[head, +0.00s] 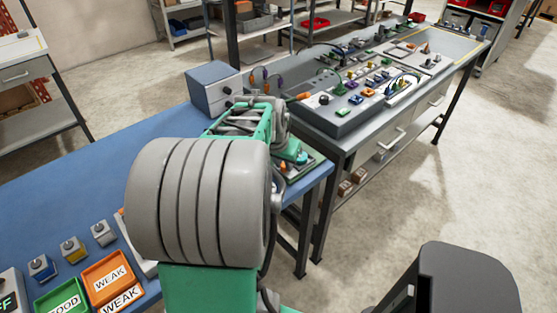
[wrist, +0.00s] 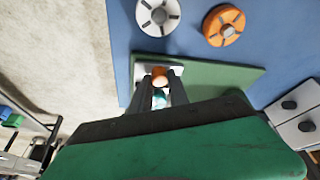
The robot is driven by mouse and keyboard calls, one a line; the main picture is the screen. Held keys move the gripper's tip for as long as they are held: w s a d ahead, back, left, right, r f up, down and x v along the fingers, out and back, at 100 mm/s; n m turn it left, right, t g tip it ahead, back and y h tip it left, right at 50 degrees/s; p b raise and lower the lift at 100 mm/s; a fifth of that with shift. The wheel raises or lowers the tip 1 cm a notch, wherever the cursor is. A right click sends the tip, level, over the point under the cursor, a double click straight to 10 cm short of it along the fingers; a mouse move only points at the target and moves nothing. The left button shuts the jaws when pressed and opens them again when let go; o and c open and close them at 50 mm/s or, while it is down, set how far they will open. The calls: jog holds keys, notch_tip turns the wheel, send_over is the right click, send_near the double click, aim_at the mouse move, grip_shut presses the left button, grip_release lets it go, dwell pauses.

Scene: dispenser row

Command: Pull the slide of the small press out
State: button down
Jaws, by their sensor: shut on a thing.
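In the wrist view my gripper (wrist: 160,84) is shut on a round orange-tan knob (wrist: 160,79), which I take to be the handle of the press slide. The knob sits in front of a whitish block (wrist: 146,72) on a green base plate (wrist: 220,76), which seems to be the small press. A teal bit also shows between the fingers. How far the slide is out cannot be told. In the head view my arm hides the fingertips and most of the press; part of a green plate (head: 316,163) shows at the bench corner.
A grey bench with a control panel (head: 345,118) adjoins. A silver disc (wrist: 158,14) and orange disc (wrist: 223,25) lie beyond the plate.

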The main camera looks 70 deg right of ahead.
jog(key=shift+s+a, duration=0.1)
jog(key=shift+s, duration=0.05)
jog(key=c, duration=1.5)
grip_release()
jog(key=shift+s, duration=0.1)
jog(key=shift+c, duration=0.2)
jog(key=shift+r, duration=0.1)
jog(key=v, duration=0.7)
jog(key=shift+r, duration=0.3)
jog(key=shift+a, duration=0.15)
